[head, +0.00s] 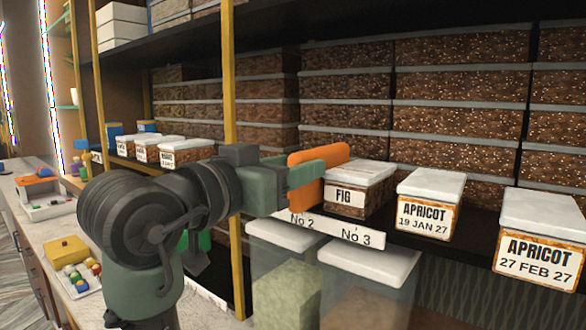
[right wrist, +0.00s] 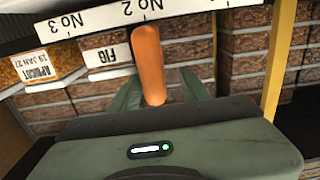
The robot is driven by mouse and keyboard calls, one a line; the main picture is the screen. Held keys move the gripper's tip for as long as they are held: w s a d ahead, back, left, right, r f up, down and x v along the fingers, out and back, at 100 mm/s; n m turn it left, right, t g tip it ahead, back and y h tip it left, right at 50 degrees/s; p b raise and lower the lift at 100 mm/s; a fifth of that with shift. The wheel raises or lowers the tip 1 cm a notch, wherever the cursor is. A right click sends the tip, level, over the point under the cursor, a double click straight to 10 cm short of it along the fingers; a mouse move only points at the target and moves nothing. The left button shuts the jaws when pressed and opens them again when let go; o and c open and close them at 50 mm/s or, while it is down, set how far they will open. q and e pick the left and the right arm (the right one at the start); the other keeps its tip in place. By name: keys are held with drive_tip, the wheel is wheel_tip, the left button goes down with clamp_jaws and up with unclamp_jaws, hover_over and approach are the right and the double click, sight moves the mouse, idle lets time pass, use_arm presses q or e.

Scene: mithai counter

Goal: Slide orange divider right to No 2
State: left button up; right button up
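The orange divider (head: 334,153) stands upright on the shelf just left of the FIG box (head: 345,195). In the right wrist view the divider (right wrist: 149,62) is close to the No 2 mark (right wrist: 118,10) on the white label strip. My right gripper (head: 310,172) is at the divider, one finger crossing in front of it. In the right wrist view the gripper's (right wrist: 160,85) fingers are apart on either side of the divider, with a gap visible on one side. Whether the other finger touches it is unclear. The left gripper is not in view.
Two APRICOT boxes (head: 424,210) stand to the right of the FIG box, with stacked brown sweets behind. A yellow post (head: 230,75) rises behind my right arm. Clear lidded bins (head: 370,262) sit below the strip. The counter at left holds trays (head: 52,210).

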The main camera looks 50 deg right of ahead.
drive_tip(key=shift+s, duration=0.3)
drive_tip(key=a+b, duration=0.4)
drive_tip(key=a, duration=0.3)
drive_tip(key=shift+s+a, duration=0.15)
drive_tip(key=shift+a, duration=0.2)
